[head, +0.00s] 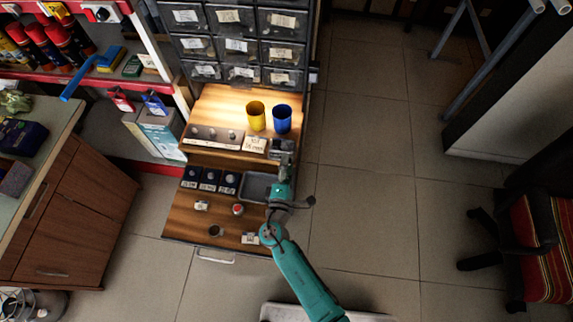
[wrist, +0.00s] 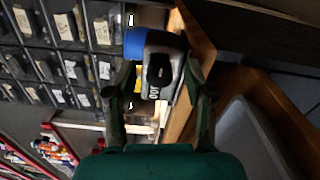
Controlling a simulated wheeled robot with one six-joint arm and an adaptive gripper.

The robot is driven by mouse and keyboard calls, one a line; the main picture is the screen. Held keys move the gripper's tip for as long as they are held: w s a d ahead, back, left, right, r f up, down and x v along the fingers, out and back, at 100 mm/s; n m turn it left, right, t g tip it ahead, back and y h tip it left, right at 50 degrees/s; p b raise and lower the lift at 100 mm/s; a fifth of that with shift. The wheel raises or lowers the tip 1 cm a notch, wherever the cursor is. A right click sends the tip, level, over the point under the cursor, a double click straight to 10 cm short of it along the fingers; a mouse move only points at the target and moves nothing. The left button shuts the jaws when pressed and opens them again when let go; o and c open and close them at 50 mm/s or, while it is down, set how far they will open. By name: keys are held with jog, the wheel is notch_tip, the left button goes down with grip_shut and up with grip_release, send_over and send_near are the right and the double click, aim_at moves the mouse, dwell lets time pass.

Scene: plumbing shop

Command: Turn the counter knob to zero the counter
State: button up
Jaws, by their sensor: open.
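The counter (head: 281,147) is a small grey device at the right end of the wooden shelf, below the blue cup. In the wrist view the counter (wrist: 167,50) shows as a rounded grey body with a dark oval part and white digits near its lower edge. I cannot clearly tell the knob from the rest of the body. My gripper (head: 285,167) is at the near side of the counter. In the wrist view my gripper (wrist: 157,78) is open, with one finger to each side of the counter; I cannot tell whether either finger touches it.
A yellow cup (head: 256,116) and a blue cup (head: 282,119) stand just behind the counter. A grey tray (head: 257,187) lies on the lower wooden surface beside my arm. Labelled drawers (head: 235,45) rise behind.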

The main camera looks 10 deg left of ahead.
jog(key=s, duration=1.2)
jog(key=shift+a, duration=0.2)
jog(key=shift+d+f, duration=0.1)
jog(key=s+d+f+m+g, duration=0.2)
jog(key=s+d+f+g, duration=0.15)
jog(key=d, duration=0.45)
jog(key=s+d+f+m+g, duration=0.25)
jog(key=s+d, duration=0.25)
jog(key=d, duration=0.3)
jog(key=s+d+r+m+y, duration=0.2)
jog(key=s+d+r+m, duration=0.15)
jog(key=s, duration=0.65)
jog(key=s+d+r+m+t, duration=0.1)
jog(key=s+r+m, duration=0.2)
jog(key=r, duration=0.4)
jog(key=s+d+r+m+t+h, duration=0.1)
jog(key=s+d+r+m, duration=0.1)
jog(key=r+m, duration=0.2)
jog(key=s+d+r+m+t, duration=0.1)
jog(key=s+r+m, duration=0.2)
jog(key=r, duration=0.8)
jog(key=shift+s+d+m, duration=0.2)
jog(key=shift+s+m, duration=0.15)
jog(key=shift+m, duration=0.45)
